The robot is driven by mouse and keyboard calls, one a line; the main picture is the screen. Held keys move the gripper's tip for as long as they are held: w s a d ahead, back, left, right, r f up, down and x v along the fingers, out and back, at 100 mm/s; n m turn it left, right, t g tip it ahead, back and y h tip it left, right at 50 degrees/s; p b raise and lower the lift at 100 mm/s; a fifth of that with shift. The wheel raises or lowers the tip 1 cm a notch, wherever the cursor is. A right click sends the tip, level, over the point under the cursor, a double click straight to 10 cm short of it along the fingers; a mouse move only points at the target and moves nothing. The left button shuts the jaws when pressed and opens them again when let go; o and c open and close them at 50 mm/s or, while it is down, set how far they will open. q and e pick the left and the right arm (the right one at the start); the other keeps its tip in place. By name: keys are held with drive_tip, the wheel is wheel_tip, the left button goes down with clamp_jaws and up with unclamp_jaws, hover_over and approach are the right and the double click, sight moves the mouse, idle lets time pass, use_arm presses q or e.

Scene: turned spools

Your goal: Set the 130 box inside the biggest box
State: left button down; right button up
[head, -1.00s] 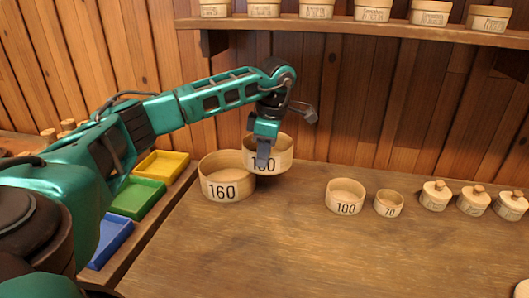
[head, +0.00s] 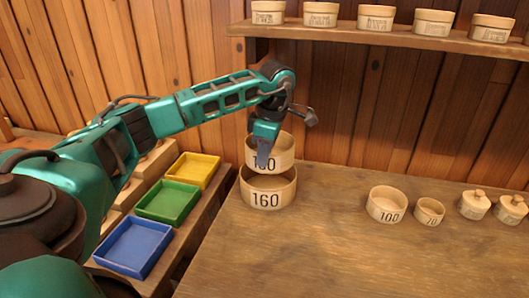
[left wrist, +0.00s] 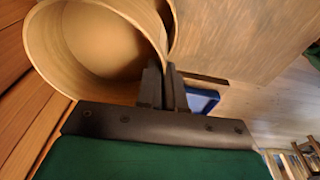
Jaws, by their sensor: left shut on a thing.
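The 130 box (head: 286,150) is a round, pale wooden open box whose number is partly covered by a finger. My left gripper (head: 263,157) is shut on its near wall and holds it upright above the 160 box (head: 268,198), the biggest box here. The 160 box stands open on the bench. The held box hides part of its back rim, and I cannot tell whether the two touch. In the left wrist view the fingers (left wrist: 163,88) pinch the wall of the held 130 box (left wrist: 100,40). My right gripper is not in view.
The 100 box (head: 386,205) and 70 box (head: 429,211) stand to the right, with lidded boxes (head: 474,204) beyond. Yellow (head: 193,171), green (head: 168,203) and blue (head: 134,247) trays lie left. A shelf (head: 390,38) holds several tubs. The front bench is clear.

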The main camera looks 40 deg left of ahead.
sight(262, 170)
use_arm(q)
drive_tip(key=shift+s+a, duration=0.1)
drive_tip(key=shift+a, duration=0.1)
drive_tip(key=shift+f+b, duration=0.5)
drive_tip(key=shift+f, duration=0.3)
drive_tip(key=shift+f+b, duration=0.75)
drive_tip(key=shift+r+p, duration=0.15)
drive_tip(key=shift+p, duration=0.2)
drive_tip(key=shift+f, duration=0.5)
drive_tip(key=shift+f, duration=0.45)
idle(0.9)
